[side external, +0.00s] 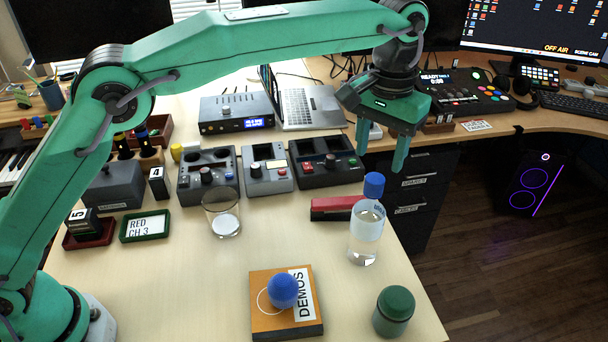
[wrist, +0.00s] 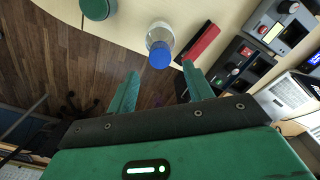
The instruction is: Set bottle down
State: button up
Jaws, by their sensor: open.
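The clear bottle (side external: 366,232) with a blue cap and pale label stands upright on the light wooden table (side external: 180,285), near its right edge. In the wrist view the bottle (wrist: 159,42) shows from above, ahead of the fingertips, with its blue cap toward me. My gripper (side external: 382,160) is open and empty. It hangs above and behind the bottle in the side view, its fingers apart from the cap. In the wrist view my gripper (wrist: 159,78) has its two green fingers spread, with nothing between them.
A red stapler-like object (side external: 333,208) lies just left of the bottle. A green-lidded jar (side external: 393,311) stands in front. An orange box (side external: 287,318) bears a blue ball (side external: 283,290). A glass (side external: 222,212) stands further left, with control boxes (side external: 208,176) behind.

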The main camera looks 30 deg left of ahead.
notch_tip(320, 180, up, 5)
jog(key=shift+f, duration=0.1)
dwell(0.4)
dwell(0.6)
jog(key=s+a+r+t, duration=0.1)
jog(key=s+a+r, duration=0.25)
jog(key=a, duration=0.65)
jog(key=s+a+r+t, duration=0.2)
jog(key=s+a+r, duration=0.15)
jog(key=a, duration=0.75)
jog(key=s+a+f+t, duration=0.1)
jog(key=s+a+f, duration=0.5)
jog(key=s, duration=0.3)
jog(key=s+a+f+n+t, duration=0.1)
jog(key=s+a+f, duration=0.5)
jog(key=s, duration=0.3)
jog(key=shift+s+a+f+t, duration=0.2)
jog(key=shift+s+a+t, duration=0.15)
jog(key=shift+a, duration=0.1)
